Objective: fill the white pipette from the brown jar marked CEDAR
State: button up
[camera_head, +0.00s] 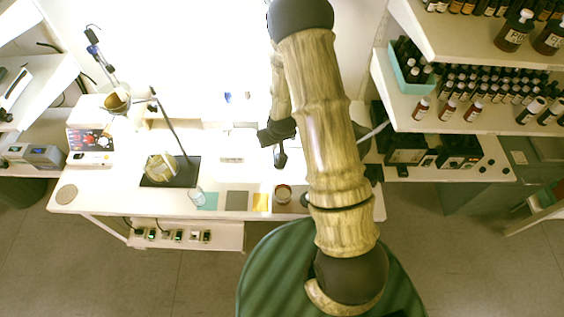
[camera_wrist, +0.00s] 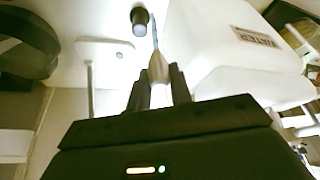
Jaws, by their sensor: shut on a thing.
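My gripper (camera_wrist: 160,82) is shut on a pale pipette (camera_wrist: 157,66) in the wrist view. The pipette's whitish bulb lies between the two dark fingers, and its thin stem points away from them. In the head view my gripper (camera_head: 280,158) is small and dark above the bright bench, and the pipette cannot be made out there. Two brown jars, one at the shelf's edge (camera_head: 513,32) and one at the picture's right edge (camera_head: 551,38), bear white labels. I cannot read CEDAR on either. Whether the pipette holds liquid cannot be told.
A white body with a dark-lettered label (camera_wrist: 257,38) stands close right of the pipette in the wrist view. A dark round-ended object (camera_wrist: 139,16) is near its stem. The bench (camera_head: 100,200) bears a stand with glassware and a brown round vessel (camera_head: 283,193). Bottle-filled shelves (camera_head: 460,120) stand right.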

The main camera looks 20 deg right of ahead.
jog(key=s+r+n+g+y+p, duration=0.1)
jog(key=s+n+g+y+p, duration=0.2)
jog(key=s+n, duration=0.7)
jog(key=n+g+p, duration=0.2)
jog(key=n+g, duration=0.1)
jog(key=n, duration=0.9)
jog(key=shift+r+y, duration=0.3)
jog(key=shift+r, duration=0.05)
jog(key=shift+s, duration=0.1)
notch_tip(320, 180, down, 10)
jog(key=b, duration=0.6)
jog(key=shift+o, duration=0.5)
grip_shut()
